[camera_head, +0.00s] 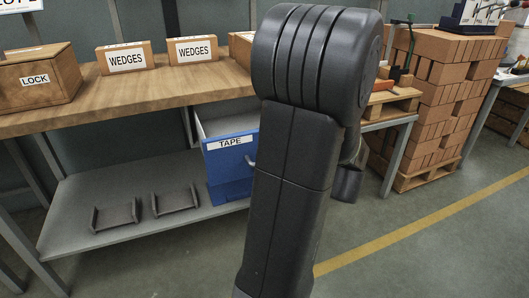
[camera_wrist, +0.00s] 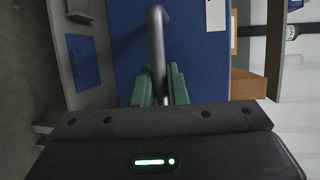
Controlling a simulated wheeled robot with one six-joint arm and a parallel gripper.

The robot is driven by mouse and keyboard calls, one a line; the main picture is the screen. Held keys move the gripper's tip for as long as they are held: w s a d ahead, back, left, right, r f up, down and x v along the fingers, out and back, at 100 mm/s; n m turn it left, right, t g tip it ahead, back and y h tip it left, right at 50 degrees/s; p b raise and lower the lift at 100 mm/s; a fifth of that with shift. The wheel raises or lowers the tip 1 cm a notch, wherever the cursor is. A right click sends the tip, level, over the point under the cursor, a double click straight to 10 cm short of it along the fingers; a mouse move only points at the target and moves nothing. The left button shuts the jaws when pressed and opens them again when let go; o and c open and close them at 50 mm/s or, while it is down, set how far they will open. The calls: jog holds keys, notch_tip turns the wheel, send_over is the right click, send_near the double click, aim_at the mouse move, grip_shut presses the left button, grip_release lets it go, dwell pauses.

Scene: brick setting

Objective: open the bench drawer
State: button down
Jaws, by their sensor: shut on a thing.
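The bench drawer has a blue front (camera_head: 231,158) with a white TAPE label, and sits under the wooden bench top. It stands partly out, with its pale side wall and some of the inside showing behind the front. Its handle (camera_head: 250,162) is mostly hidden by my arm in the head view. In the wrist view the handle is a grey bar (camera_wrist: 156,35) on the blue front (camera_wrist: 195,65). My gripper (camera_wrist: 159,82) is shut on this bar, with a green finger on each side. The head view hides my gripper behind my arm.
The bench top (camera_head: 130,103) bears a LOCK box (camera_head: 38,82) and two WEDGES boxes (camera_head: 125,58). The lower shelf (camera_head: 120,180) holds two dark brackets (camera_head: 115,215) and something blue below the drawer. Stacked bricks (camera_head: 440,100) stand right; floor in front is clear.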

jog(key=s+d, duration=0.2)
jog(key=s, duration=0.5)
jog(key=shift+s+d+b, duration=0.3)
jog(key=shift+s+b, duration=0.1)
jog(key=c, duration=1.5)
grip_release()
jog(key=shift+o, duration=0.2)
jog(key=p+v, duration=0.3)
jog(key=v, duration=1)
jog(key=shift+s+d, duration=0.25)
jog(key=b+x, duration=0.3)
jog(key=x, duration=1)
jog(key=shift+w+a, duration=0.3)
